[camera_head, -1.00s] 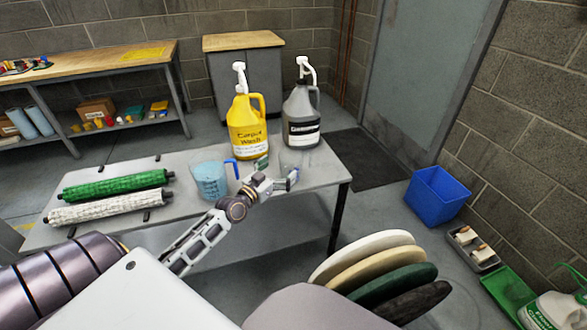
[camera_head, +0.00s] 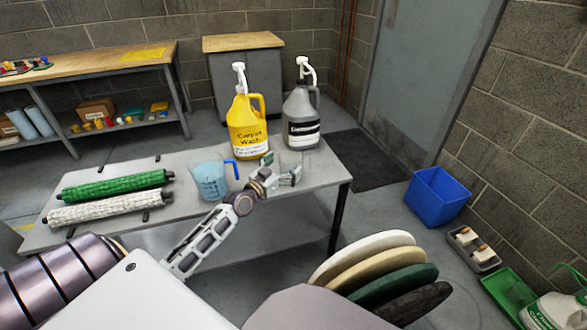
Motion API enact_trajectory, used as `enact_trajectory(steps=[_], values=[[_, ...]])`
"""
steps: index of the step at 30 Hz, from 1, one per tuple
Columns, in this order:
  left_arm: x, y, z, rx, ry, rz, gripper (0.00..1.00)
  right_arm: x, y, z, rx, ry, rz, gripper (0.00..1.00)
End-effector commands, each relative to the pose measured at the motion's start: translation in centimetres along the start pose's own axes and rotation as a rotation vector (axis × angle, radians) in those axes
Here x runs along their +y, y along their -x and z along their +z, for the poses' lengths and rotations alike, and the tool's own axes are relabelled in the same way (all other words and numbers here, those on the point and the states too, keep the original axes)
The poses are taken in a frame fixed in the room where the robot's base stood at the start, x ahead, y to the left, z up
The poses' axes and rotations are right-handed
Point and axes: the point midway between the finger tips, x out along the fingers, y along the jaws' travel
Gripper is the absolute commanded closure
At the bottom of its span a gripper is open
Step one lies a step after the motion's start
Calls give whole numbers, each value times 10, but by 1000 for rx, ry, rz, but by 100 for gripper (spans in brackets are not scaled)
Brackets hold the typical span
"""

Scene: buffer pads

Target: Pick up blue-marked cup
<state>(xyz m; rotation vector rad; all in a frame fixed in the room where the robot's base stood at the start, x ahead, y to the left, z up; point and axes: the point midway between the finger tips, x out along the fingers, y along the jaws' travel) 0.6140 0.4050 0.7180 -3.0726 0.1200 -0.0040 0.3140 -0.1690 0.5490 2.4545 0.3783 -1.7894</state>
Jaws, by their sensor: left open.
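A clear jug with a blue handle and bluish contents (camera_head: 209,182) stands upright on the grey table, left of my left gripper. My left gripper (camera_head: 282,167) is open over the table's right part, its fingers apart and pointing toward the back right. My right gripper is not in view.
A yellow carpet wash jug (camera_head: 247,128) and a grey pump jug (camera_head: 301,118) stand behind my left gripper. Green (camera_head: 115,184) and white (camera_head: 110,207) rollers lie on the table's (camera_head: 165,225) left. Round pads (camera_head: 375,262) stand at the front right.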

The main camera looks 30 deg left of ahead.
Motion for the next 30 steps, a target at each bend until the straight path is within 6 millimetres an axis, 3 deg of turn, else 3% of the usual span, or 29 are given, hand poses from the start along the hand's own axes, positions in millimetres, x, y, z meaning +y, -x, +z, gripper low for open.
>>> enact_trajectory(steps=[11,21,30], values=[[-2,-20,3,2,1,-1,0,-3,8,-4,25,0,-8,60],[-3,-42,4,1,1,-1,0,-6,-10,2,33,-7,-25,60],[-2,-51,4,0,1,0,0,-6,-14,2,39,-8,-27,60]])
